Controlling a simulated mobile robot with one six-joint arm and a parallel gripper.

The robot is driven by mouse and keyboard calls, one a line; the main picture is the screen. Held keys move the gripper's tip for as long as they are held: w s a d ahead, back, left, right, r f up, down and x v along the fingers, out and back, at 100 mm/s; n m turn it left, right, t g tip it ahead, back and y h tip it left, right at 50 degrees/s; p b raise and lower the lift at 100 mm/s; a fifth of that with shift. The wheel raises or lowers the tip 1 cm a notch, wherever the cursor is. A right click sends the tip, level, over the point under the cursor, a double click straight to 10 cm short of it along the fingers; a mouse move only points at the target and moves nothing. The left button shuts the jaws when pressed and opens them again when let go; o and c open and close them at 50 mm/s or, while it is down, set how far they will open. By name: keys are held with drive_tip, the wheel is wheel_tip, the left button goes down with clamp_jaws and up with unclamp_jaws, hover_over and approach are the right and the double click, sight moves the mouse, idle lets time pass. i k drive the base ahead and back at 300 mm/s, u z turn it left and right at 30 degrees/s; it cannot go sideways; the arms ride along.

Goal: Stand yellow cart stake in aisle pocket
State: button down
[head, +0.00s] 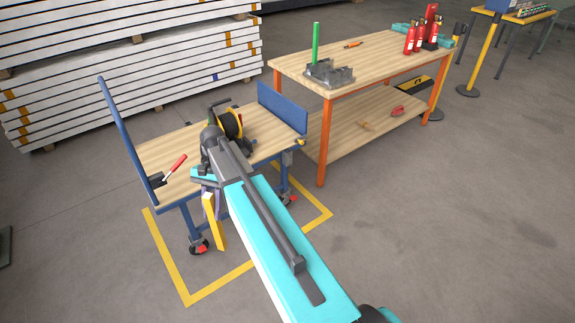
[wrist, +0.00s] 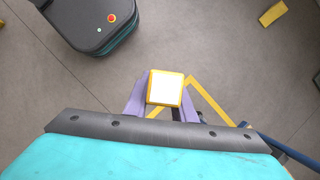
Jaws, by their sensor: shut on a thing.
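My gripper (head: 208,200) has purple fingers and is shut on the yellow stake (head: 215,225). The stake hangs slightly tilted beside the near edge of the blue cart (head: 178,160), partly hidden by my arm. In the wrist view the stake (wrist: 165,88) shows its white end face with a yellow rim between the purple fingers (wrist: 162,108). The cart has a wooden deck and blue end parts. I cannot make out the aisle pocket; my arm covers part of the cart's near side.
On the cart lie a cable reel (head: 230,124) and a red-handled tool (head: 176,162). A yellow floor line (head: 172,262) runs around the cart. A wooden workbench (head: 375,58) stands behind, right. White stacked panels (head: 130,60) stand at the back left.

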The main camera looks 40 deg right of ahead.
sight(153, 160)
drive_tip(key=i, duration=0.95)
